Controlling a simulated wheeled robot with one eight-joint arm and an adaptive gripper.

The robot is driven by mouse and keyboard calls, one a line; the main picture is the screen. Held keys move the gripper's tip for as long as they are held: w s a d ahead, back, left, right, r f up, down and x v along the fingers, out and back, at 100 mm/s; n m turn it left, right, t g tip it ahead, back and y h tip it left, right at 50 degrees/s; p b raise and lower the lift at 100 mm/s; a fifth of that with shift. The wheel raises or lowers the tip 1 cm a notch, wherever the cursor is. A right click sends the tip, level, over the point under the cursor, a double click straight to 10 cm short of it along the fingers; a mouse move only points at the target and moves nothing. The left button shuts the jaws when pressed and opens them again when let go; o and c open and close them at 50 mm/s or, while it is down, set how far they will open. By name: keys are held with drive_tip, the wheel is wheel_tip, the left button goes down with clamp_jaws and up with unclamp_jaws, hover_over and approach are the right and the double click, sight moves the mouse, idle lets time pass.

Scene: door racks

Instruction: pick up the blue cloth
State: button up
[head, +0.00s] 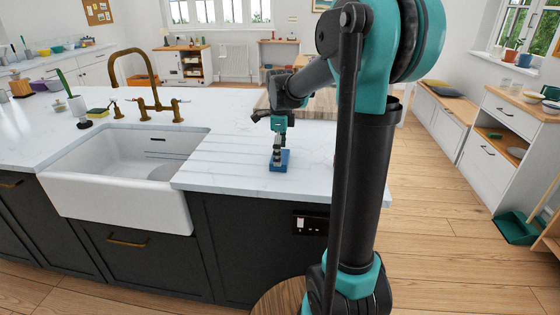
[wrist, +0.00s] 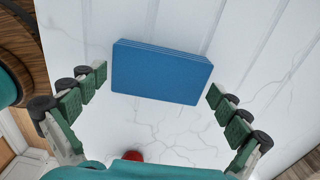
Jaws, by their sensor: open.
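The blue cloth (head: 283,163) lies folded in a flat stack on the white worktop, right of the sink and near the front edge. It also shows in the wrist view (wrist: 161,72) as a whole blue rectangle. My gripper (head: 278,150) points down over the cloth in the head view and hides part of it. In the wrist view my gripper (wrist: 158,85) is open, with one finger on each side of the cloth and a gap between each finger and the cloth. Nothing is held.
A white sink (head: 120,200) with a brass tap (head: 150,95) is left of the cloth. Shallow drainer grooves run across the worktop (head: 215,165) beside it. A red round thing (wrist: 133,156) shows low in the wrist view. The worktop around the cloth is otherwise clear.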

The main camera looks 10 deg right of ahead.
drive_tip(key=shift+f, duration=0.4)
drive_tip(key=c, duration=0.9)
drive_tip(key=shift+r, duration=0.1)
wheel_tip(320, 180, up, 20)
